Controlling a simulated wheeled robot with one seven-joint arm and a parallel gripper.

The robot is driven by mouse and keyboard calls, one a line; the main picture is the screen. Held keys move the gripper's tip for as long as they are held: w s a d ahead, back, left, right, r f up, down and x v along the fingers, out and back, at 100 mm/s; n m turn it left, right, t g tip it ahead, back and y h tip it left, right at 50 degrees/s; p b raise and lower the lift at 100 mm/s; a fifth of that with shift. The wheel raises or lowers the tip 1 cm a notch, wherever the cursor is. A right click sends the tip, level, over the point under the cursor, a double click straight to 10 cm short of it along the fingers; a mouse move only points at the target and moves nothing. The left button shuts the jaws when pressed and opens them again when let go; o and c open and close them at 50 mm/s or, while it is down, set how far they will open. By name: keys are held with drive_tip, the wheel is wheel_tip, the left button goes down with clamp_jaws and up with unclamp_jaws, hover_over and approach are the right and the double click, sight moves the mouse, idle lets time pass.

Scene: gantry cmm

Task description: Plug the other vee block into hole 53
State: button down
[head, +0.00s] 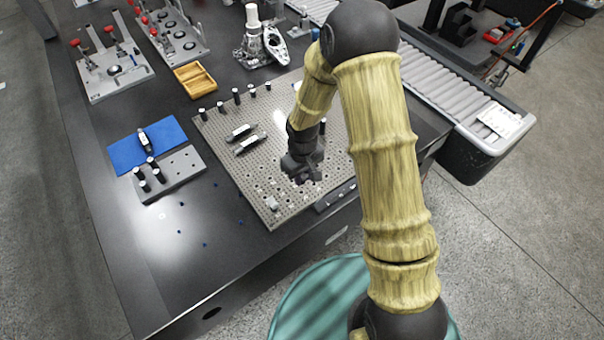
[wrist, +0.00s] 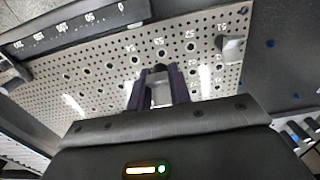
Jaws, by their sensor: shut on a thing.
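The perforated metal plate (head: 215,135) lies on the dark table, and my gripper (head: 303,178) is low over its near part. In the wrist view my gripper (wrist: 158,90) is shut on a light grey piece, the vee block (wrist: 161,96), mostly hidden by the dark fingers. Printed numbers 51 to 54 run along the plate (wrist: 75,85), and the fingers are in line with 53. I cannot tell whether the held block touches the plate. Another grey vee block (wrist: 232,47) stands near number 51; it also shows in the head view (head: 271,203).
A grey rack (head: 178,175) and blue mat (head: 122,155) are left. A scale bar (wrist: 65,32) borders the plate. The table's front left is mostly clear.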

drive_tip(key=shift+a+f+b, duration=0.15)
drive_tip(key=shift+f+b, duration=1.55)
drive_tip(key=shift+f, duration=0.55)
drive_tip(key=shift+r, duration=0.2)
drive_tip(key=shift+p, duration=0.35)
drive_tip(key=shift+f+b, duration=0.6)
drive_tip(key=shift+f, duration=0.3)
drive_tip(key=c, duration=1.2)
unclamp_jaws()
drive_tip(key=shift+r, duration=0.15)
wheel_tip(320, 180, up, 17)
drive_tip(key=p, duration=0.1)
